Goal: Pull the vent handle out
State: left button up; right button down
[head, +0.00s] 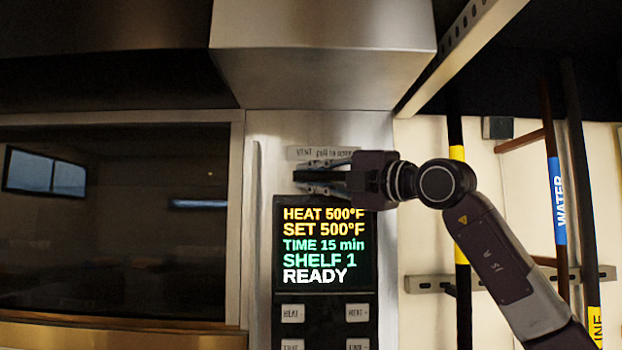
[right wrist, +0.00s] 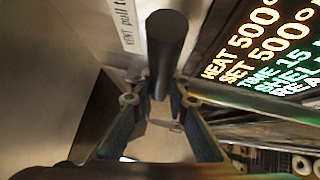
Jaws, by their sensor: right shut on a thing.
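The vent handle (right wrist: 167,45) is a dark round bar in the right wrist view, beside a white label (right wrist: 125,22) reading "VENT pull" and more. My right gripper (right wrist: 160,92) is shut on the handle, with a fingertip on each side of it. In the head view my right gripper (head: 318,181) reaches in from the right, just below the label (head: 322,153) and above the display. It mostly hides the handle there, so I cannot tell how far the handle stands out. My left gripper is not in view.
The lit display (head: 325,245) reads "READY", with buttons (head: 292,313) below it. The dark oven window (head: 115,220) lies to the left. A metal hood (head: 323,55) juts out above. Pipes, one with a blue "WATER" label (head: 558,200), run along the right wall.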

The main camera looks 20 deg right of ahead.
jog(key=s+b, duration=0.2)
jog(key=s+a+b, duration=0.1)
jog(key=s+b, duration=0.1)
jog(key=s+a+b, duration=0.1)
jog(key=s, duration=0.1)
jog(key=shift+s+a+f+b, duration=0.1)
jog(key=shift+s+f+b, duration=0.15)
jog(key=shift+b, duration=0.15)
jog(key=c, duration=2.2)
grip_release()
jog(key=o, duration=0.4)
jog(key=shift+s+r, duration=0.2)
jog(key=shift+s, duration=0.15)
jog(key=shift+c, duration=0.2)
jog(key=v, duration=1.2)
